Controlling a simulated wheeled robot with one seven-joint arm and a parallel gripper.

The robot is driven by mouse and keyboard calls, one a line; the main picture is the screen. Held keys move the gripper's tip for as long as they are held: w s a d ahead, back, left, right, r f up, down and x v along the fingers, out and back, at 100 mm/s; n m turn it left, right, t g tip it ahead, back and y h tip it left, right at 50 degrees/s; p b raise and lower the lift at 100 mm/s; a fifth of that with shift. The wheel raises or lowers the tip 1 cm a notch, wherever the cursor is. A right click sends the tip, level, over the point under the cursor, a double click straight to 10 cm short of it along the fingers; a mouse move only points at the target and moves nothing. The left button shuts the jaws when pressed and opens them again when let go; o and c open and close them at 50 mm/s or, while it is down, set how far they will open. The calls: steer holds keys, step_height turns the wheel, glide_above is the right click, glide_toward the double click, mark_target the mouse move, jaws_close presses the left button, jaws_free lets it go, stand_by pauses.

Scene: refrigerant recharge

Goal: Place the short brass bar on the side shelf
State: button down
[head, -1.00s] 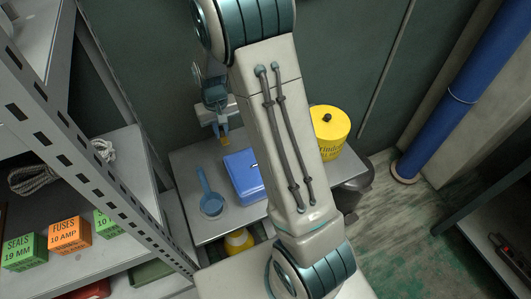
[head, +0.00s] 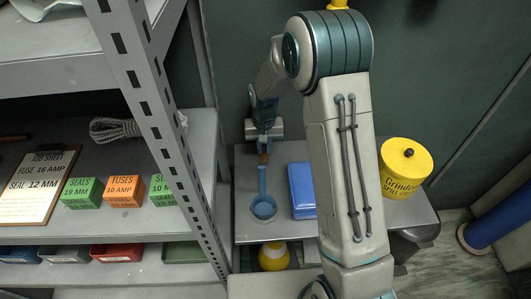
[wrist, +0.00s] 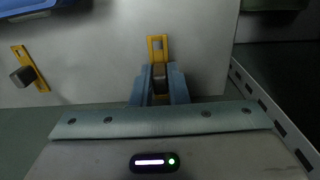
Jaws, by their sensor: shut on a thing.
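My gripper (head: 265,140) points down over the back of the grey side shelf (head: 245,165). In the wrist view my gripper (wrist: 160,88) grips a dark block, and a yellow brass-coloured end of the bar (wrist: 157,43) sticks out beyond the fingertips. The side shelf (wrist: 100,60) lies beneath it. I cannot tell whether the bar touches the shelf.
A second yellow strip with a dark block (wrist: 30,68) lies left in the wrist view.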

mark_target(264, 152)
steer(key=shift+f, duration=1.65)
steer(key=shift+f, duration=0.25)
steer(key=c, duration=1.4)
jaws_free()
steer(key=shift+r, duration=0.1)
steer(key=shift+r, duration=0.1)
